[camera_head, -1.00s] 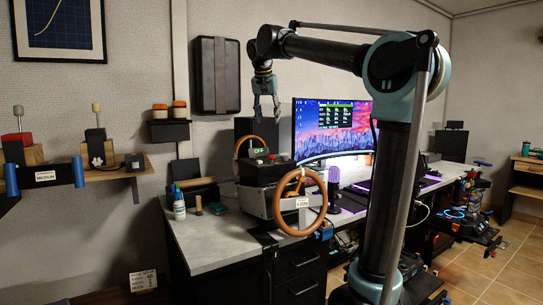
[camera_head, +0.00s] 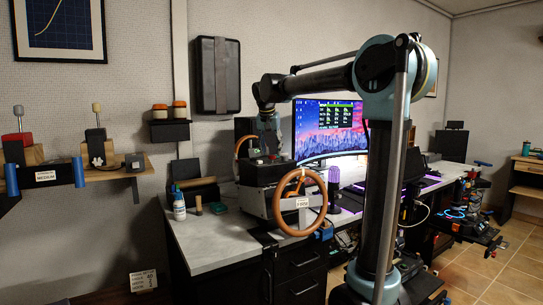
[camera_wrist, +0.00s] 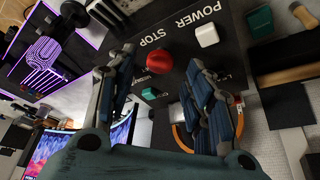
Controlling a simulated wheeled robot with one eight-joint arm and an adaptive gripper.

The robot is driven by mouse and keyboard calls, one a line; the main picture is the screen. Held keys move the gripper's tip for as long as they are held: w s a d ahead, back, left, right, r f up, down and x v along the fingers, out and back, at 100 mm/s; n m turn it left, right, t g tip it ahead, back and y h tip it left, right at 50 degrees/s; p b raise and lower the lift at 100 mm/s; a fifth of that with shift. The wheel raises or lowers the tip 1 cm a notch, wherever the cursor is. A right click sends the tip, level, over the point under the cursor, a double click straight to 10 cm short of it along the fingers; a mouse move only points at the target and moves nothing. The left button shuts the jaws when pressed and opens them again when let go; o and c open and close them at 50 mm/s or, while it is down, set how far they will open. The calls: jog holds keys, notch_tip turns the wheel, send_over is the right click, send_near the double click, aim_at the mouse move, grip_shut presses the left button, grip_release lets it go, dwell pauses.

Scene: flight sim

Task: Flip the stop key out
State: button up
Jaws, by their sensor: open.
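The red stop key (camera_wrist: 160,61) is a round knob beside the word STOP on a dark control panel (camera_wrist: 178,20) in the wrist view. My gripper (camera_wrist: 161,64) is open, its two dark fingers apart on either side of the red key. I cannot tell from the pictures whether the fingers touch it. In the head view my gripper (camera_head: 270,146) points down just over the top of the wheel console (camera_head: 257,172). The key is too small there to make out clearly.
On the panel, a white POWER key (camera_wrist: 207,35) is close to the right finger, and a green key (camera_wrist: 150,93) is between the fingers. A brown steering wheel (camera_head: 299,203) fronts the console. The monitor (camera_head: 333,128) stands to the right. The desk's left front (camera_head: 205,240) is clear.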

jog(key=shift+x, duration=1.3)
grip_shut()
jog(key=shift+r, duration=1.05)
grip_release()
jog(key=shift+r, duration=0.1)
